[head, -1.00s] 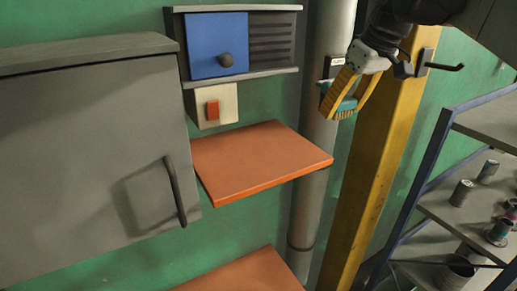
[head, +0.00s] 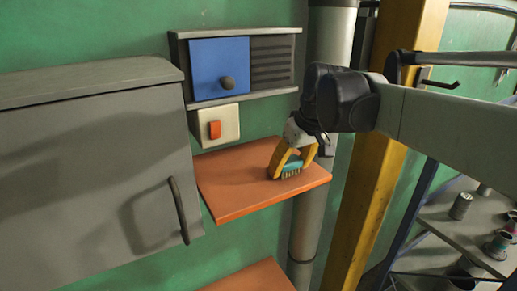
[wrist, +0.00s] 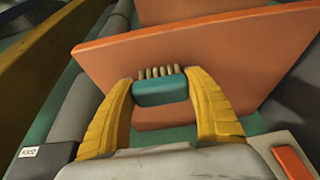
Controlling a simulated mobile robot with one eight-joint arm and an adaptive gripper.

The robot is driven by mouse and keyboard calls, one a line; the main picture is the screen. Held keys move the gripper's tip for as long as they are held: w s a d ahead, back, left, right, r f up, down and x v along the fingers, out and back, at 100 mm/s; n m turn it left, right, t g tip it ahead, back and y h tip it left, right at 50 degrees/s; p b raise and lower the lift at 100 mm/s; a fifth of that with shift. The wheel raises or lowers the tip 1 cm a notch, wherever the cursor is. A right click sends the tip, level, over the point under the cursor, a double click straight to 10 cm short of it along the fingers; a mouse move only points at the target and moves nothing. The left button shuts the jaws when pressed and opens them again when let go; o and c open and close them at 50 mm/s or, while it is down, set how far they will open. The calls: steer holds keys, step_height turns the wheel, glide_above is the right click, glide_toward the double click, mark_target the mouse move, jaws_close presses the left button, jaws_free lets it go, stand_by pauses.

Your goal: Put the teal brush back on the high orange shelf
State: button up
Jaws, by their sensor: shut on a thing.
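The teal brush (head: 292,166) is between the yellow fingers of my gripper (head: 290,164), bristles pointing down. In the wrist view the teal brush (wrist: 161,91) sits across between both fingertips of my gripper (wrist: 162,95), which is shut on it. The high orange shelf (head: 235,187) is under the brush in the head view, with the brush over its right part. In the wrist view the orange shelf (wrist: 220,65) lies just beyond the bristles. I cannot tell whether the bristles touch the shelf.
A switch box with a red button (head: 215,129) and a blue-fronted cabinet (head: 218,68) are above the shelf. A grey cabinet (head: 90,180) is at left. A grey pipe (head: 305,220) and yellow column (head: 362,220) stand at right. A lower orange shelf (head: 255,278) is below.

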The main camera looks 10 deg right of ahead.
steer(key=shift+f, duration=0.1)
steer(key=shift+f, duration=0.15)
steer(key=o, duration=1)
steer(key=shift+o, duration=0.2)
steer(key=b+v, duration=0.1)
steer(key=v, duration=1.1)
steer(key=s+f+m+t, duration=0.1)
steer(key=s+f, duration=0.6)
steer(key=f, duration=0.4)
steer(key=s+a+f+m+t+h, duration=0.1)
steer(key=s+f+m, duration=0.1)
steer(key=s+f, duration=0.6)
step_height(320, 180, down, 3)
steer(key=shift+s+a+r+m+t, duration=0.1)
steer(key=shift+s+a+m+t, duration=0.2)
steer(key=shift+t, duration=0.1)
